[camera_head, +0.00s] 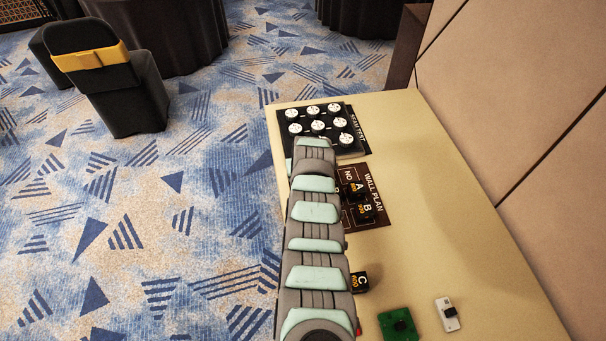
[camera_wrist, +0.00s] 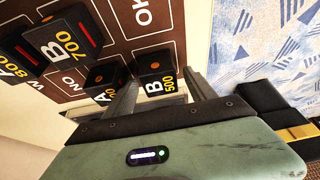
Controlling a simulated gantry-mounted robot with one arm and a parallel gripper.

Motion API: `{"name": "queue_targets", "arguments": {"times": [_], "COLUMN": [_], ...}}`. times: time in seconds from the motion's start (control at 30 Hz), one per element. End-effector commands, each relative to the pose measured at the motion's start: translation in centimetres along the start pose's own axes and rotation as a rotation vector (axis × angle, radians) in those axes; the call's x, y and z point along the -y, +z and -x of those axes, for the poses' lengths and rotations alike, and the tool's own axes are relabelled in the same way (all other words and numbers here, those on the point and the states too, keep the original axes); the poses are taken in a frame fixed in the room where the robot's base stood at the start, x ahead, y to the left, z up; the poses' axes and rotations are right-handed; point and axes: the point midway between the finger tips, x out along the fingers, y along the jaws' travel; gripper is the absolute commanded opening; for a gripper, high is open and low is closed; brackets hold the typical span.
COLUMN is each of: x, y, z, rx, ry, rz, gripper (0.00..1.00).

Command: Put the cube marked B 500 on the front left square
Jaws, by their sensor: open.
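The cube marked B 500 (camera_wrist: 155,72) is black with a white B, a yellow 500 and an orange dot; it shows in the wrist view. My gripper (camera_wrist: 162,84) is open, with one finger to each side of this cube. I cannot tell how far the fingers reach down beside it. The brown WALL PLAN mat (camera_head: 376,215) lies on the table, with printed squares and words. Its left part is behind my arm in the head view, which also hides my gripper and the B 500 cube there.
Close to my left finger stands a black cube marked A (camera_wrist: 104,78). Cubes B 700 (camera_wrist: 70,38) and A 800 (camera_wrist: 14,62) stand further left. A C cube (camera_head: 359,282), green board (camera_head: 398,325), white device (camera_head: 447,314) and black knob tray (camera_head: 351,148) are on the table.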

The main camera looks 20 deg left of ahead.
Motion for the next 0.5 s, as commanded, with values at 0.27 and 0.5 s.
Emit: {"name": "queue_targets", "arguments": {"times": [0.27,0.5], "x": [-0.1,0.0], "y": [-0.1,0.0], "z": [2.8,5.0], "rx": [-0.004,-0.001], "ry": [0.000,-0.001], "rz": [-0.005,-0.003], "gripper": [0.65,0.65]}}
